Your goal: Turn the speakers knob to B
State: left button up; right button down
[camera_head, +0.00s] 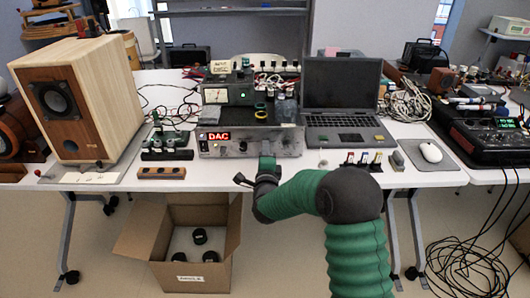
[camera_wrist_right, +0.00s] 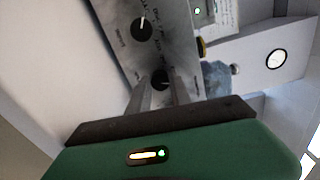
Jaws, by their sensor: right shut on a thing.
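A silver amplifier (camera_head: 222,150) with a red lit "DAC" display stands on the white table in the head view. Its metal front panel (camera_wrist_right: 120,15) fills the upper middle of the wrist view. My right gripper (camera_head: 267,158) reaches the lower front of this panel. In the wrist view its two fingers (camera_wrist_right: 160,86) are shut on a small black knob (camera_wrist_right: 160,77), one on each side. Another black knob (camera_wrist_right: 142,29) with a white pointer line sits apart from the fingers. The panel lettering is too small and blurred to tell which knob is for speakers. My left gripper is not in view.
A wooden speaker (camera_head: 95,100) stands at the left. A laptop (camera_head: 342,97) is right of the amplifier, with a white mouse (camera_head: 431,152) beyond. An open cardboard box (camera_head: 225,240) is on the floor below. Small jacks or plugs (camera_head: 362,160) sit near the table's front edge.

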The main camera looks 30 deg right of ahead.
jog(key=c, duration=1.2)
grip_release()
jog(key=shift+d+f, duration=0.1)
jog(key=shift+f, duration=0.05)
jog(key=p+v, duration=0.2)
jog(key=v, duration=1.4)
jog(key=shift+s+p, duration=0.3)
jog(key=shift+s, duration=0.1)
